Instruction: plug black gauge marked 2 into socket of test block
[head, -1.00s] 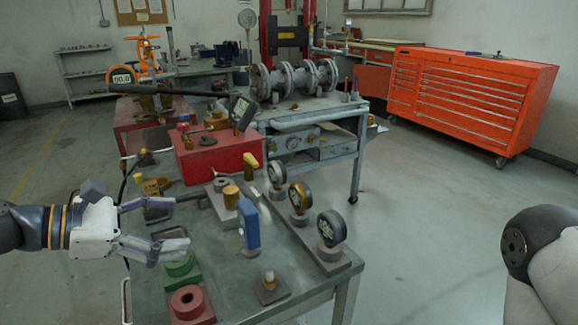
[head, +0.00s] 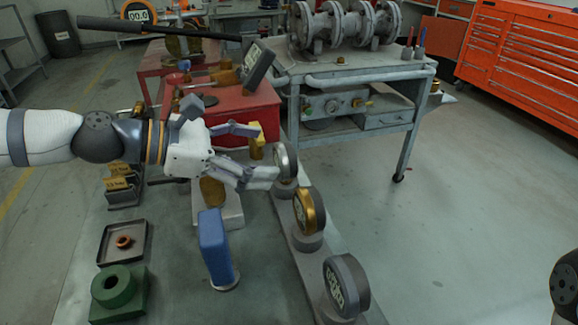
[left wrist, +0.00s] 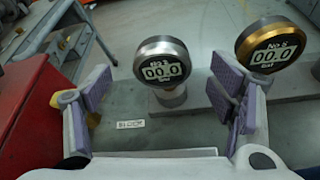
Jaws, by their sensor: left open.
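In the left wrist view that silver gauge (left wrist: 162,66) appears between the open fingers, beyond the tips, with the gold gauge (left wrist: 272,48) to the right. A pale block (head: 231,213), possibly the test block, is partly hidden under my gripper; its socket is not visible.
A blue upright piece (head: 215,247) stands left of the rail (head: 307,262). A green block (head: 118,292) and a dark tray (head: 122,242) are at the left. A red box (head: 255,106) stands behind my gripper. Open floor lies right of the bench.

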